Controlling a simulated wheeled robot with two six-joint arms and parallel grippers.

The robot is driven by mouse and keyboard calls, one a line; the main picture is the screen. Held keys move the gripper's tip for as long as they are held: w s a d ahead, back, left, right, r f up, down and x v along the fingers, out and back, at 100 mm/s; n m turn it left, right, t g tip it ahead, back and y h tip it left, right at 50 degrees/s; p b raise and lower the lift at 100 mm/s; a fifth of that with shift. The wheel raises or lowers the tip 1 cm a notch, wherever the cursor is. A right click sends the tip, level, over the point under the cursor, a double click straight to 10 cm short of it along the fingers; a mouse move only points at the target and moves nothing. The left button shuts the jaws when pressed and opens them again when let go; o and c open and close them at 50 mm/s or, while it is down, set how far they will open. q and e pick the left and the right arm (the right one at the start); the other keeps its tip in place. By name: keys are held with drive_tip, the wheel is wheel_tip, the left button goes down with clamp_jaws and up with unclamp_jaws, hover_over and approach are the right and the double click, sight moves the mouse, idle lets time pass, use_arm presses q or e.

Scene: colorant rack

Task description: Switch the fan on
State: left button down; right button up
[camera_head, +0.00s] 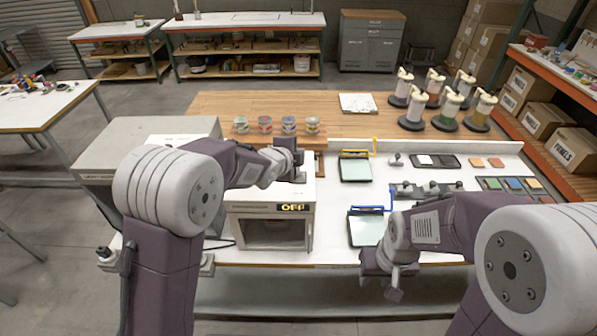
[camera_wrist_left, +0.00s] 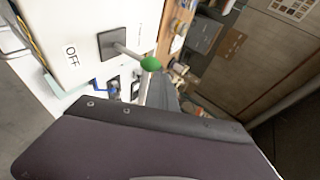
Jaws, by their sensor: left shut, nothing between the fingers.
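A white box (camera_head: 262,225) with a dark front opening stands left of the middle of the table. Its lit display (camera_head: 293,207) reads OFF. In the left wrist view, a lever switch (camera_wrist_left: 124,50) with a green ball tip (camera_wrist_left: 150,63) stands out from a dark plate on the white surface, near a printed OFF label (camera_wrist_left: 70,53). My left gripper (camera_head: 297,160) is shut and empty above the box top, close beside the lever; contact cannot be told. In the head view the gripper hides the switch. My right gripper (camera_head: 390,284) hangs near the table's front edge, its jaws unclear.
Several small jars (camera_head: 265,124) stand behind the box. Trays with yellow and blue handles (camera_head: 355,169) lie to its right. Several pump dispensers (camera_head: 413,110) stand at the back right. Coloured tiles (camera_head: 515,184) lie at the right.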

use_arm(q)
drive_tip(key=shift+w+f, duration=0.1)
drive_tip(key=shift+w, duration=1.5)
drive_tip(key=shift+s+r, duration=0.3)
drive_tip(key=shift+r, duration=0.3)
drive_tip(key=shift+w+r+p, duration=0.1)
drive_tip(key=shift+r+p, duration=0.2)
drive_tip(key=shift+p, duration=0.25)
use_arm(e)
drive_tip(key=shift+w+r, duration=0.55)
drive_tip(key=shift+r, duration=0.05)
